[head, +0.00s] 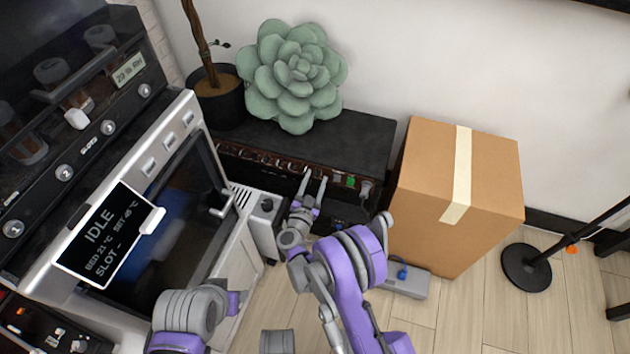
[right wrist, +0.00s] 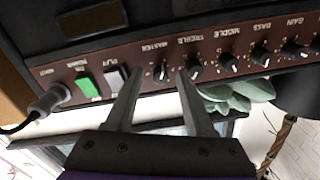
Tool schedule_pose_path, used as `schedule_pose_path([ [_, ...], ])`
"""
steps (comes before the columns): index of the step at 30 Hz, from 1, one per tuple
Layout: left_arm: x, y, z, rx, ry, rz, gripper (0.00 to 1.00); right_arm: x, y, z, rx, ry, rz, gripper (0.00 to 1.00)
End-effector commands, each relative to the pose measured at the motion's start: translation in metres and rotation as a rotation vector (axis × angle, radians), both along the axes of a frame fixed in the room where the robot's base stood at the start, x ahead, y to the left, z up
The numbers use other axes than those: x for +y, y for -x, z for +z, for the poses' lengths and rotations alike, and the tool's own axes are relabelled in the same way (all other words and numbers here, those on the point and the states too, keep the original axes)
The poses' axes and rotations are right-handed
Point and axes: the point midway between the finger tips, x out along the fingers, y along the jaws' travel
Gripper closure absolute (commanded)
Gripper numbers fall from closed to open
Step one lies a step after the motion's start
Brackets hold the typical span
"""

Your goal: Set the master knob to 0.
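The black amplifier (head: 355,140) stands against the wall, with its brown control panel (head: 255,156) facing me. In the right wrist view the panel is upside down, and the master knob (right wrist: 161,73) is a small dark knob below the word MASTER. My right gripper (head: 315,178) is open at the panel. In the right wrist view its two fingers (right wrist: 160,72) stand on either side of the master knob; I cannot tell whether they touch it. The knob's pointer is too small to read surely. My left arm shows at the bottom left, but its gripper is out of view.
The treble knob (right wrist: 195,72) sits close beside one finger, and a pale switch (right wrist: 115,79) and green switch (right wrist: 88,87) lie beyond the other. A cable plug (right wrist: 48,99) sticks out farther along. A cardboard box (head: 425,190) stands right of the amplifier, a machine (head: 185,125) left.

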Motion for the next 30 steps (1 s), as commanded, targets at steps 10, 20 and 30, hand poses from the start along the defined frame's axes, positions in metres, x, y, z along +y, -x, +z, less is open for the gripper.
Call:
schedule_pose_path([
  [10,0.0,0.001,0.003,0.0,0.0,0.0,0.5,0.006,0.016,0.001,0.0,-0.001,0.002,0.46],
  [20,0.0,0.002,0.013,-0.002,0.0,0.0,0.5,0.024,0.079,0.001,-0.001,0.0,0.003,0.46],
  [30,0.0,0.003,0.016,-0.002,0.0,0.0,0.5,0.03,0.104,0.0,0.0,0.0,0.0,0.46],
])
